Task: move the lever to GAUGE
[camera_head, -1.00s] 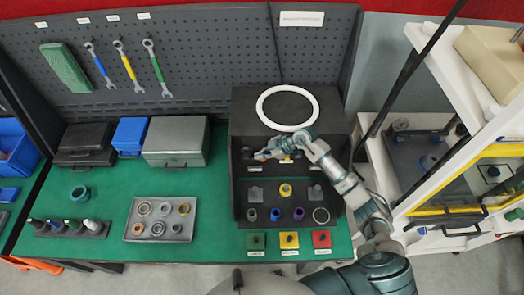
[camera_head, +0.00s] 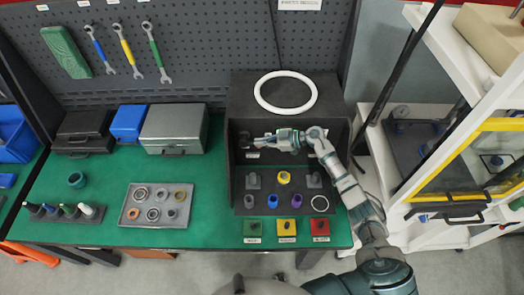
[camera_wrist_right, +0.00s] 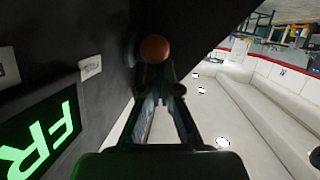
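The lever's orange-brown ball knob (camera_wrist_right: 155,48) shows in the right wrist view, just beyond my right fingertips (camera_wrist_right: 161,72). The fingers come together at their tips and look shut, with the knob past them; I cannot tell whether they touch it. In the head view my right gripper (camera_head: 247,142) points left at the upper part of the black test box (camera_head: 240,185), and the lever is hidden or too small to make out. A green lit display (camera_wrist_right: 45,135), partly cut off, shows large letters in the wrist view. The GAUGE marking cannot be read. My left gripper is not in view.
A white ring (camera_head: 285,92) lies on the box top. Small parts stand on the box's lower shelf, with green, yellow and red pads (camera_head: 287,229) in front. A tray of rings (camera_head: 130,215) lies on the green bench left. A white-framed shelf (camera_head: 430,60) stands right.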

